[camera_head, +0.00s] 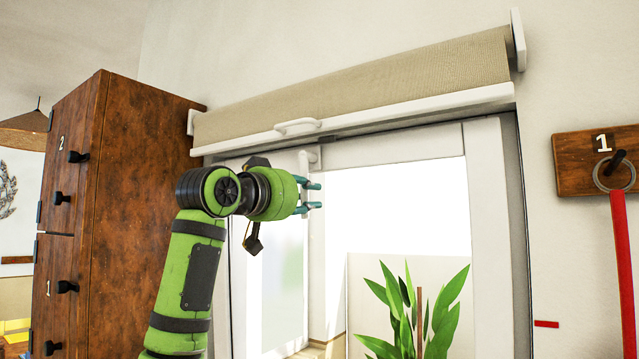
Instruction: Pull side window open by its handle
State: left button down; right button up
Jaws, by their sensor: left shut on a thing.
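The side window (285,275) is a white-framed pane on the left side of the window opening, right of the brown cabinet. A white handle (310,157) shows at its upper right edge, just above my gripper. My left gripper (316,195) comes in from the left, with its teal fingers pointing right at the window's right edge. It is shut on the handle, whose gripped part is mostly hidden by the fingers. How far the pane stands open is hard to tell. My right gripper is out of view.
A rolled beige blind (360,85) with a white bar and pull (298,126) hangs above the window. The brown cabinet (130,180) stands close on the left. A green plant (405,315) is below right. A red tool (624,265) hangs from a wall board (572,165).

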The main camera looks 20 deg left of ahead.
pick_arm(q)
jog(key=shift+t, duration=0.5)
jog(key=shift+s+a+f+b, duration=0.2)
jog(key=shift+s+f+b, duration=0.05)
jog(key=shift+s+b, duration=0.65)
jog(key=shift+s+a+f+b, duration=0.15)
jog(key=shift+s+f+b, duration=0.05)
jog(key=shift+s+b, duration=0.7)
jog(key=shift+s+a+f+b, duration=0.2)
jog(key=shift+s+f+b, duration=0.05)
jog(key=shift+s+b, duration=0.65)
jog(key=shift+w, duration=0.1)
jog(key=c, duration=0.8)
grip_release()
jog(key=shift+c, duration=0.2)
jog(key=shift+s+a, duration=0.2)
